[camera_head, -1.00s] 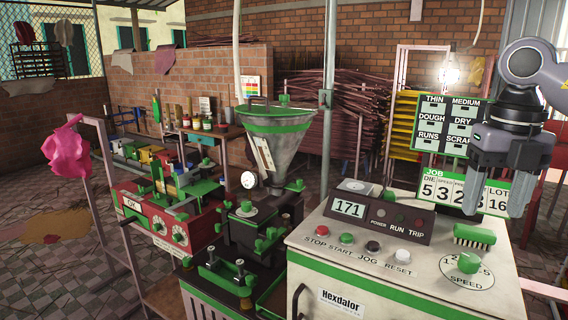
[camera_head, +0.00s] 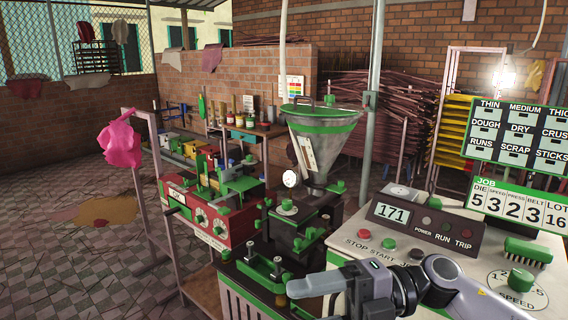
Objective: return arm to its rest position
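My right arm comes in at the lower right edge of the head view. Its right gripper (camera_head: 318,286) points left, low in front of the control cabinet. One grey finger shows clearly. The other is hard to make out near the bottom edge, so the opening cannot be judged. No object is seen in it. My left gripper is out of view.
The control cabinet (camera_head: 341,257) has a panel reading 171, buttons, a green brush (camera_head: 528,251) and a speed knob (camera_head: 521,280). The extruder hopper (camera_head: 322,150) and a red machine (camera_head: 213,222) stand left of it. Tiled floor at the left is open.

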